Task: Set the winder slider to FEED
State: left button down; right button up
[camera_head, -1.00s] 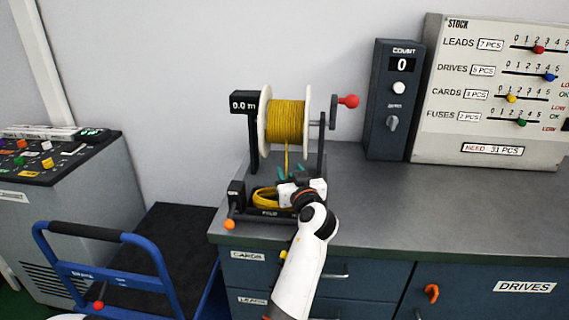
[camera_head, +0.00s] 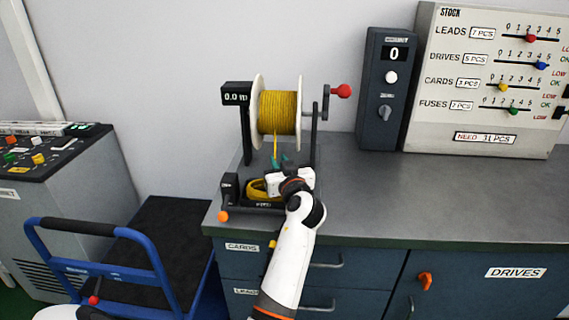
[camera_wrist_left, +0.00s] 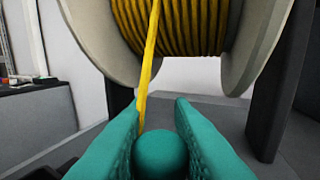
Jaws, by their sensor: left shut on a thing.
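The winder stands on the grey counter with a reel of yellow cable (camera_head: 278,112). Its display (camera_head: 236,98) reads 0.0 m. My left gripper (camera_head: 278,161) is at the winder's base, below the reel. In the left wrist view, its teal fingers (camera_wrist_left: 158,104) are shut on a round teal knob (camera_wrist_left: 160,154). The knob's track and its marks are hidden in the head view by my wrist and fingers. The yellow cable runs down from the reel behind the fingers to a coil (camera_head: 257,188) in the base. My right gripper is not in view.
A red crank knob (camera_head: 344,91) sticks out right of the reel. An orange knob (camera_head: 223,216) is at the base's front left corner. A count box (camera_head: 386,95) and stock board (camera_head: 490,90) stand right. The counter (camera_head: 400,200) is clear there. A blue cart (camera_head: 95,228) is left.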

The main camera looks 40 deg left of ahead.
pick_arm(q)
jog(key=shift+s+a, duration=0.35)
jog(key=shift+a, duration=0.2)
jog(key=shift+s+a, duration=0.3)
jog(key=shift+a, duration=0.2)
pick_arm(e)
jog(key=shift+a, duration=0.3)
pick_arm(q)
jog(key=c, duration=1.7)
grip_release()
jog(key=o, duration=0.4)
jog(key=shift+a, duration=0.15)
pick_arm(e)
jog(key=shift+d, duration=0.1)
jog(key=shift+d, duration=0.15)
